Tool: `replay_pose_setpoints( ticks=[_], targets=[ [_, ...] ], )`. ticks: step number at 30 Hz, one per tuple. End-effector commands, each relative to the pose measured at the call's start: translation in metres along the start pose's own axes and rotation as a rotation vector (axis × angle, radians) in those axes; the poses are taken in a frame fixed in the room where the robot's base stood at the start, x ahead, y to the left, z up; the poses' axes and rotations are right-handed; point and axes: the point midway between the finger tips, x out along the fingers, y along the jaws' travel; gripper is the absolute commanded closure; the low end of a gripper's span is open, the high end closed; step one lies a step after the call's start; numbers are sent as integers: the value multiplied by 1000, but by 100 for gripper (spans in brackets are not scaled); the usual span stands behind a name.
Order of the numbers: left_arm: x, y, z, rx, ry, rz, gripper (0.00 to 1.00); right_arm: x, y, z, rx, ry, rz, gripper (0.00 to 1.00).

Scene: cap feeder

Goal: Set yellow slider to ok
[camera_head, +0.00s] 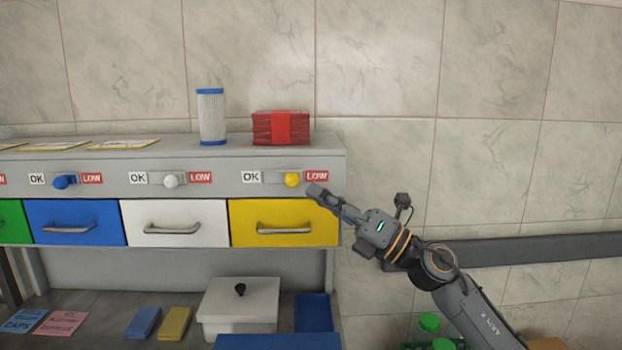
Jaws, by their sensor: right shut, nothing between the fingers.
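The yellow slider (292,180) is a round yellow knob on the grey front panel, above the yellow drawer (284,223). It sits at the right end of its track, beside the red LOW label (316,176). The white OK label (251,178) is at the left end of the track. My right gripper (314,190) is shut and empty. Its tip shows just right of and slightly below the yellow knob, near the LOW label; I cannot tell whether it touches the panel. My left gripper is not in view.
A white slider (170,181) and a blue slider (65,181) are further left, above the white drawer (174,223) and the blue drawer (75,222). A white cylinder (211,117) and a red bundle (281,127) stand on top. A white lidded box (239,305) stands below.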

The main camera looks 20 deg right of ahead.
Motion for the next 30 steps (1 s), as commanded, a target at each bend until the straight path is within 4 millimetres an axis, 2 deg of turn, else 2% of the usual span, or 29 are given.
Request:
replay_pose_setpoints(
  ticks=[1,5,9,15,21,30],
  targets=[
    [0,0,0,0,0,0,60,3,6,11,-100,68,1,100],
    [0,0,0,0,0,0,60,0,11,30,-334,260,-30,100],
    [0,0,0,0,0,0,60,-17,8,56,-528,440,-101,100],
    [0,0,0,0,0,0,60,-47,4,90,-675,604,-205,100],
    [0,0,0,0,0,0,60,-60,3,102,-714,660,-245,100],
    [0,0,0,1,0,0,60,-60,3,101,-713,662,-245,100]
  ],
)
